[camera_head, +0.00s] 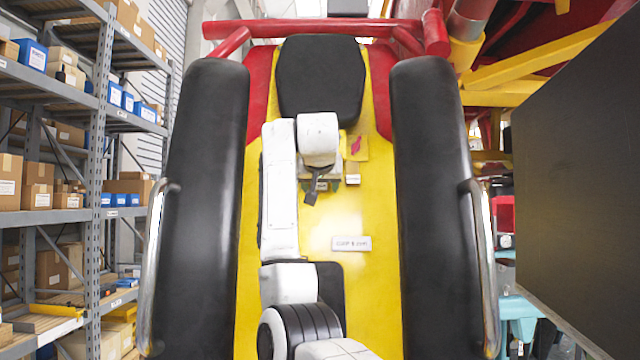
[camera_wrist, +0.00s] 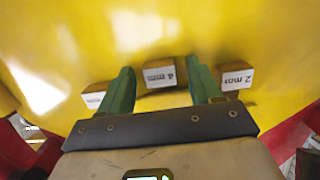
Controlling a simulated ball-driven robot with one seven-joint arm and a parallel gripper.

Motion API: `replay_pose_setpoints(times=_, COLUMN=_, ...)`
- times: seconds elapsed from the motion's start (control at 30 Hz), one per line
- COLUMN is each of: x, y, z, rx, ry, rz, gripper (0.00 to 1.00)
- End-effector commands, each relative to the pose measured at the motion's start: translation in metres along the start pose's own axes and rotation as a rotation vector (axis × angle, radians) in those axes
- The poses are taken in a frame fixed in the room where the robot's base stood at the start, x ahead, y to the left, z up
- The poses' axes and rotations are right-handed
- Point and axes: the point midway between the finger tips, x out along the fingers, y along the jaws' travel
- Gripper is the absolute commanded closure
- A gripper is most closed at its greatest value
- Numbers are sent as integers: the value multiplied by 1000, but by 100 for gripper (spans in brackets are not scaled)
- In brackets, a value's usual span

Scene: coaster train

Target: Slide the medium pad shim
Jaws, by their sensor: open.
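A small tan block with a white label that seems to read "4 mm" (camera_wrist: 160,76) shows between my gripper's (camera_wrist: 160,68) two green fingers in the wrist view. The fingers are open, one on each side of it, with visible gaps. I cannot tell how far down they reach beside it. A block labelled "2 mm" (camera_wrist: 236,78) sits just right of the right finger. A third block (camera_wrist: 94,95) is left of the left finger, its label hard to read. In the head view my gripper (camera_head: 323,186) partly hides these blocks; one white-faced block (camera_head: 353,180) shows to its right.
The blocks are by a yellow seat back (camera_head: 370,260) with a white label plate (camera_head: 351,243). A black headrest (camera_head: 320,78) is above, and black padded bars (camera_head: 193,200) (camera_head: 436,180) flank it. A yellow bracket with a pink mark (camera_head: 356,147) is close to my gripper.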

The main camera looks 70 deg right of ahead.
Motion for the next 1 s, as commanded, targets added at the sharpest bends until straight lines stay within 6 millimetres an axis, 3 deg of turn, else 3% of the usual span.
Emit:
replay_pose_setpoints(times=0.1, x=0, y=0, z=0, rx=0, ry=0, rz=0, gripper=38)
replay_pose_setpoints(times=0.73, x=0, y=0, z=0, rx=-1, ry=0, rz=-1, gripper=98)
replay_pose_setpoints(times=1.0, x=0, y=0, z=1, rx=-1, ry=0, rz=-1, gripper=100)
